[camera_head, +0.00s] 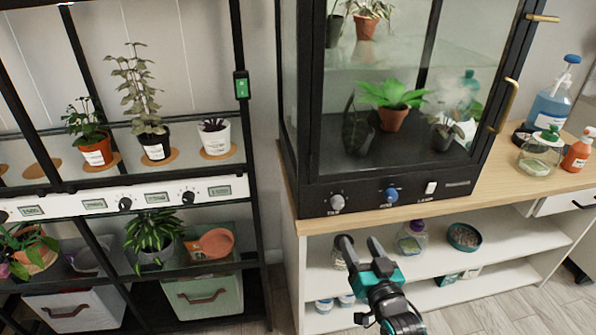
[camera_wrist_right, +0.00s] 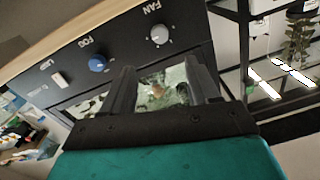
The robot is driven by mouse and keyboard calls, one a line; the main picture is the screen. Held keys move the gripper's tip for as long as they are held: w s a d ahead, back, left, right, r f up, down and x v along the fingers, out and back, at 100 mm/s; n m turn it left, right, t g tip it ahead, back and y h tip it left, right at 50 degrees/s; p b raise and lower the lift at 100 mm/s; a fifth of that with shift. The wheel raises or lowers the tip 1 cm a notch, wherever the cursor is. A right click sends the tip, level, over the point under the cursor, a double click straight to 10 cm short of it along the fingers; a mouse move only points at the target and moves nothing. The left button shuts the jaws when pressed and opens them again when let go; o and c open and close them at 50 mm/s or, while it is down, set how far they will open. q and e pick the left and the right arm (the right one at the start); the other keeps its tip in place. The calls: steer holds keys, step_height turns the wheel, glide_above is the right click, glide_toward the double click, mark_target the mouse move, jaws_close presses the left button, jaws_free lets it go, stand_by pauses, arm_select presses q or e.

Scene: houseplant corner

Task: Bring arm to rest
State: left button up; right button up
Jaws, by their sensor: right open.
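My right gripper (camera_head: 361,243) is open and empty, with its two dark fingers apart. It is in front of the white shelf unit, below the front panel of the glass cabinet (camera_head: 390,195). In the right wrist view the open fingers (camera_wrist_right: 165,85) show with the teal gripper body behind them. Beyond them are the cabinet panel's FAN knob (camera_wrist_right: 160,35) and blue FOG knob (camera_wrist_right: 98,64). My left gripper is in neither view.
A black plant rack (camera_head: 255,130) with potted plants stands at left. The wooden top (camera_head: 500,192) holds a glass jar (camera_head: 541,152), an orange bottle (camera_head: 577,152) and a blue bottle (camera_head: 552,100). The shelf below holds a small bowl (camera_head: 464,237). Free floor shows at lower right.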

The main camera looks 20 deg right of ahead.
steer(key=s+a+f+n+g+y, duration=0.2)
steer(key=s+a+f+n+g, duration=0.1)
steer(key=s+a, duration=0.3)
steer(key=s+a+f+n+g+y, duration=0.3)
steer(key=s+a+f+n, duration=0.1)
steer(key=s+a, duration=0.3)
steer(key=shift+a+f+g+y, duration=0.3)
steer(key=shift+a+f+g, duration=0.15)
steer(key=shift+a, duration=0.6)
steer(key=shift+d, duration=0.1)
